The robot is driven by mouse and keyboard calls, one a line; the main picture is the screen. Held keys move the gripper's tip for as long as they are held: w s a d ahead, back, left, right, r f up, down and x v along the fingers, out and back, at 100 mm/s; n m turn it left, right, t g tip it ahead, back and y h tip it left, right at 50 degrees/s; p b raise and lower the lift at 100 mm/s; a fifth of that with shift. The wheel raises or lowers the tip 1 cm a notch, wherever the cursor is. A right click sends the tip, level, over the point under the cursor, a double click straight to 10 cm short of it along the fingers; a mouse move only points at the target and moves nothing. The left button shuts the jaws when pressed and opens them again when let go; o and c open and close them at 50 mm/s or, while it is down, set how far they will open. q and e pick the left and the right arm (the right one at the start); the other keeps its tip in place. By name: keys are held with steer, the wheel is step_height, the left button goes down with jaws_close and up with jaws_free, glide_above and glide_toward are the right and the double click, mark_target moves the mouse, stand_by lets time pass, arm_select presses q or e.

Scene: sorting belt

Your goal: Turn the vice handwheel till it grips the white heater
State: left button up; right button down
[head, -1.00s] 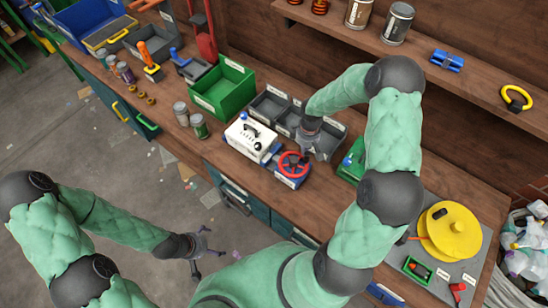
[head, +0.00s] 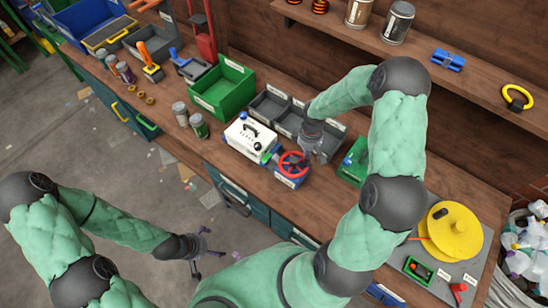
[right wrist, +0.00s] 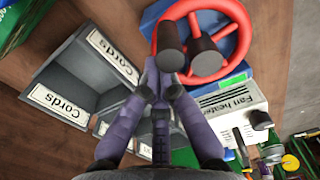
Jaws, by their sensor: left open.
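The white fan heater (head: 250,137) sits on the bench beside the blue vice (head: 290,180). Its labelled side also shows in the right wrist view (right wrist: 230,100). The red handwheel (head: 293,164) is on the vice; in the right wrist view its rim (right wrist: 160,30) and dark knob (right wrist: 171,48) are close up. My right gripper (right wrist: 165,76) has its fingertips together right at the knob, seemingly touching it. I cannot see clearly whether the heater touches the vice jaws. My left gripper (head: 203,254) is open and empty, over the floor in front of the bench.
Grey bins (head: 268,108) labelled Cords stand just behind the vice. A green bin (head: 222,92) and cans (head: 199,126) stand to the left of the heater. A green box (head: 352,160) and a yellow reel (head: 455,232) are to the right.

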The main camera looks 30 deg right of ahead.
steer(key=shift+w+a+f, duration=0.1)
steer(key=shift+w, duration=0.6)
steer(key=shift+r, duration=0.2)
step_height(320, 180, up, 9)
steer(key=p, duration=0.6)
steer(key=shift+f, duration=0.1)
stand_by(0.4)
